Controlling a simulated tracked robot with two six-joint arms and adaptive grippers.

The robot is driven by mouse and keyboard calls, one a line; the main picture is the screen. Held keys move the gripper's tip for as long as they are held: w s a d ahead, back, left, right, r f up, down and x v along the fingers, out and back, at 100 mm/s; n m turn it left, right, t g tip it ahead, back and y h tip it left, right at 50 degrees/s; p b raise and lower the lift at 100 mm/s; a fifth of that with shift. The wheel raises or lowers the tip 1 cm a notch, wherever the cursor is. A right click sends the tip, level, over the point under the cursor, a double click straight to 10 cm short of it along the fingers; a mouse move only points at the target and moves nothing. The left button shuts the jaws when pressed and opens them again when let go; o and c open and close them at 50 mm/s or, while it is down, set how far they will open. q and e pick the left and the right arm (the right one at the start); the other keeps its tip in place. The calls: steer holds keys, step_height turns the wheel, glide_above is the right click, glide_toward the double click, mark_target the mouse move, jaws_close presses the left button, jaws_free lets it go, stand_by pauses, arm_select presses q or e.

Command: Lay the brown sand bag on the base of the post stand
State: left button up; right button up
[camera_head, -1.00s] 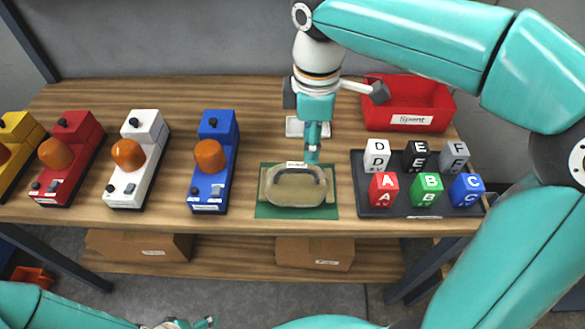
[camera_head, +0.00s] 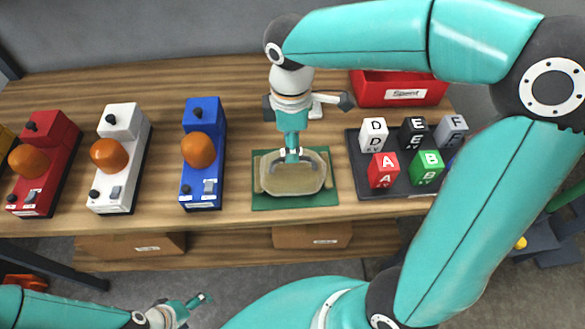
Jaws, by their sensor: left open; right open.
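The brown sand bag (camera_head: 296,184) lies on a green mat (camera_head: 322,199) near the front edge of the bench, with a grey handle on top. My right gripper (camera_head: 292,156) points down over the handle at the bag's back side and is open. I cannot tell whether its fingers touch the handle. My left gripper (camera_head: 200,299) is open and empty, low in front of the bench at the bottom of the view. I cannot make out the post stand for certain; dark shapes at the right edge are partly cut off.
A blue lamp unit (camera_head: 204,115), a white one (camera_head: 121,118) and a red one (camera_head: 48,132) stand left of the mat. A dark tray (camera_head: 392,191) of lettered blocks stands to the right, with a red bin (camera_head: 363,91) behind. Cardboard boxes sit on the lower shelf.

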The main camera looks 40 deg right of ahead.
mark_target(293, 165)
steer(key=shift+d+f+p, duration=0.2)
steer(key=shift+f+p, duration=0.25)
steer(key=shift+f, duration=2.6)
jaws_close()
steer(key=shift+r, duration=0.15)
